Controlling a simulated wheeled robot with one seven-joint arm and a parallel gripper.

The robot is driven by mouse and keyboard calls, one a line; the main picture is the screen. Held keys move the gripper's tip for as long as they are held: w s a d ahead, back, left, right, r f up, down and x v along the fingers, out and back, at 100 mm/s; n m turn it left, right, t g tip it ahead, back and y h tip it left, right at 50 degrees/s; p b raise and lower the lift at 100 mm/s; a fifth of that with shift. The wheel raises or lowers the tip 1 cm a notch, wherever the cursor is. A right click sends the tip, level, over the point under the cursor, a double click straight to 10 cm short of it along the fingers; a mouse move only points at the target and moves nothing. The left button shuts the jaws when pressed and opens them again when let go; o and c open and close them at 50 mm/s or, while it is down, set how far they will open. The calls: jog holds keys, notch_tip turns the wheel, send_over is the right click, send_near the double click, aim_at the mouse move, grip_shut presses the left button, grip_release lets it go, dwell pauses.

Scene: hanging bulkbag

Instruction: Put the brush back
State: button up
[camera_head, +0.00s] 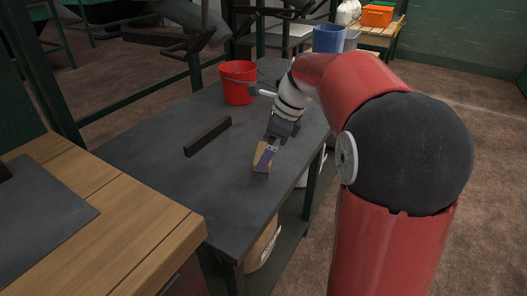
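My gripper (274,143) is over the right part of the dark grey table, pointing toward the front. A small tan block-like thing (261,164) with a purplish-grey face is right at its fingertips, at or just above the table top (160,170). It may be the brush, but it is too small to be sure. The fingers are small and partly merge with it, so I cannot tell whether they are closed on it. A long dark bar (208,136) lies on the table to the left of my gripper.
A red bucket (238,83) stands on the table behind the bar. A wooden bench (140,235) is at the front left. A dark metal frame (195,70) rises behind the table. A blue bin (328,39) and an orange box (377,16) are farther back. The table's left half is mostly clear.

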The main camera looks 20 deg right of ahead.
jog(key=p+v, duration=0.2)
jog(key=v, duration=0.8)
jog(key=s+a+f+n+t+h, duration=0.2)
jog(key=s+f+n, duration=0.3)
jog(key=s+n, duration=0.6)
jog(key=s+a+f+n+t+h, duration=0.1)
jog(key=s+f+n, duration=0.4)
jog(key=s+n, duration=0.6)
jog(key=shift+s+a+n+t+h, duration=0.3)
jog(key=shift+a+t+h, duration=0.1)
jog(key=shift+a+h, duration=0.25)
